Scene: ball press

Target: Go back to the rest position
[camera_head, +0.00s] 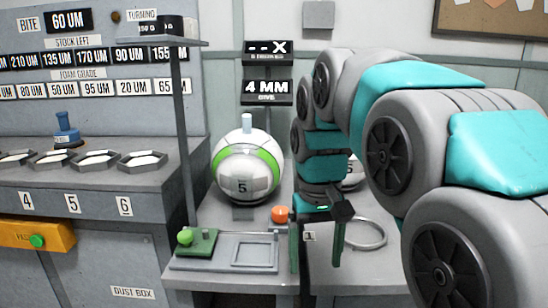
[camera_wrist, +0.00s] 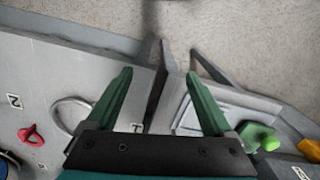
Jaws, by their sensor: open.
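My gripper (camera_head: 318,246) hangs from my arm, fingers pointing down, in front of the bench at the middle of the head view. Its two green fingers are apart with nothing between them. In the wrist view my gripper (camera_wrist: 160,100) is also open and empty; the bench's front edge and the floor lie beyond the fingertips. My arm covers part of the bench's right side.
A white and green ball marked 5 (camera_head: 246,168) sits behind an orange knob (camera_head: 280,214). A green knob (camera_head: 185,237) and a square frame (camera_head: 255,253) lie left of my gripper, a metal ring (camera_head: 365,234) right. A thin post (camera_head: 184,130) stands left.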

